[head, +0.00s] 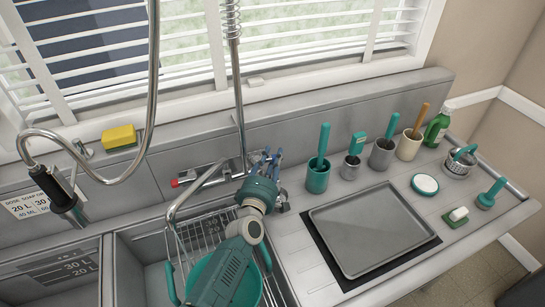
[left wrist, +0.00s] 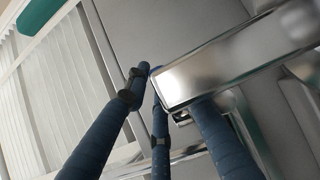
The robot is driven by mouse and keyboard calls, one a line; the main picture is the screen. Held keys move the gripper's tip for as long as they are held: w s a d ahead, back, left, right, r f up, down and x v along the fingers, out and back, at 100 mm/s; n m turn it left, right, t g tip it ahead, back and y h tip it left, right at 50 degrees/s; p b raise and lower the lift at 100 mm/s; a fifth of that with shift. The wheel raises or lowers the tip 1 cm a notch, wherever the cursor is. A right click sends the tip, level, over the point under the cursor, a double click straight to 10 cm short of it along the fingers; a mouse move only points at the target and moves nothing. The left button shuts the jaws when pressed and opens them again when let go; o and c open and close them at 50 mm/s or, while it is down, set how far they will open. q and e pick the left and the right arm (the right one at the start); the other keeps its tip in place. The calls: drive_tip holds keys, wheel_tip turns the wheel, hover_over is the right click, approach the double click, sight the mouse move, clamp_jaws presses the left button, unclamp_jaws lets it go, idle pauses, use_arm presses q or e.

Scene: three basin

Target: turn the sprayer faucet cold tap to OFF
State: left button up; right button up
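The sprayer faucet (head: 238,95) rises behind the sink, with a hose arching to a spray head (head: 62,200) at the left. A red-tipped tap handle (head: 184,181) sticks out at the left of its chrome base. The cold tap side is mostly hidden behind my left gripper (head: 266,160), whose blue fingers are at the right of the base. In the left wrist view my left gripper (left wrist: 170,85) has its fingers spread, with a shiny chrome bar (left wrist: 235,60) close to them. One fingertip is hidden behind that bar; contact cannot be told. My right gripper is not in view.
A chrome spout (head: 190,190) and wire rack (head: 205,232) are close to my left arm. A teal bowl (head: 205,270) lies below it. Cups with brushes, such as the teal cup (head: 318,178), stand right of the gripper. A grey tray (head: 370,230) lies on the counter.

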use_arm(q)
drive_tip(key=shift+s, duration=0.1)
drive_tip(key=v, duration=1.2)
drive_tip(key=shift+o, duration=0.2)
drive_tip(key=shift+f, duration=0.1)
